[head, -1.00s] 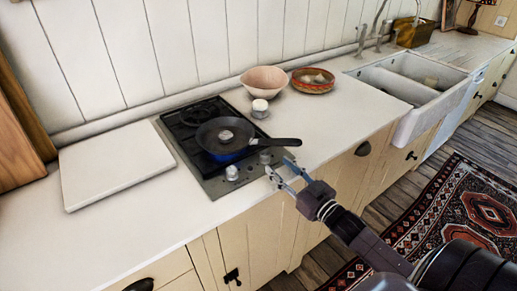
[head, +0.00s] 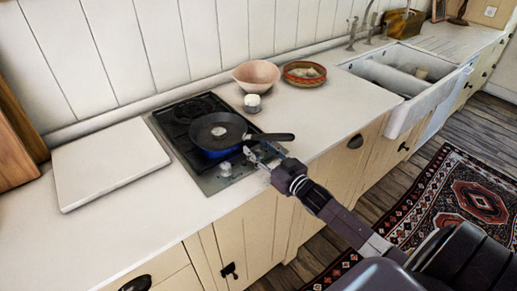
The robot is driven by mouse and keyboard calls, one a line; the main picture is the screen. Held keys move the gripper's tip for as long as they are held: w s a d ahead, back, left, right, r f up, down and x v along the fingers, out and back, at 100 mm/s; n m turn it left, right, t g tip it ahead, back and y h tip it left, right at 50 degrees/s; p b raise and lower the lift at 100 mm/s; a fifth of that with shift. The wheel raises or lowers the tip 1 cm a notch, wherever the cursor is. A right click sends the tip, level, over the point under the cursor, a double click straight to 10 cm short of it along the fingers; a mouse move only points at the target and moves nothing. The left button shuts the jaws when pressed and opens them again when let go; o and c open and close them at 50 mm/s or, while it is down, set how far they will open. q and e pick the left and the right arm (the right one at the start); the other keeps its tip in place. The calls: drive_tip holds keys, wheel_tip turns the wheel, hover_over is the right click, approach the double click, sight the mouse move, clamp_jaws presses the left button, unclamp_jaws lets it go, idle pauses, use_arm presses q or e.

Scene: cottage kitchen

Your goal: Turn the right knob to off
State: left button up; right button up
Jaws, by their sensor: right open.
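The two-burner stove (head: 208,181) is set in the white counter, with its knobs on the front strip. The left knob (head: 225,169) is in plain view, pale and round. The right knob is mostly hidden behind my right gripper and the pan handle; I cannot tell its angle. A black pan (head: 205,134) sits on the front burner, and a blue flame glows beneath it. My right gripper (head: 256,156) is open, with its fingertips at the right knob's place, just under the pan handle (head: 272,137). Whether they touch the knob is unclear. My left gripper is out of view.
A white board (head: 108,162) lies left of the stove. A small white-topped jar (head: 252,102), a pink bowl (head: 257,74) and a patterned bowl (head: 304,72) stand behind right. The sink (head: 404,103) is further right.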

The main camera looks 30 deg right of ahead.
sight(260, 152)
clamp_jaws()
drive_tip(key=shift+r+m+h+p, duration=0.25)
drive_tip(key=shift+m+h, duration=0.25)
drive_tip(key=shift+h, duration=0.3)
drive_tip(key=shift+m+h, duration=1.5)
drive_tip(key=shift+h, duration=0.7)
drive_tip(key=shift+m+g+h, duration=0.3)
drive_tip(key=shift+g+h, duration=0.1)
drive_tip(key=shift+h, duration=0.2)
drive_tip(key=shift+c, duration=1.8)
unclamp_jaws()
drive_tip(key=o, duration=0.4)
drive_tip(key=shift+f, duration=0.15)
drive_tip(key=shift+c, duration=0.2)
drive_tip(key=shift+v, duration=3.8)
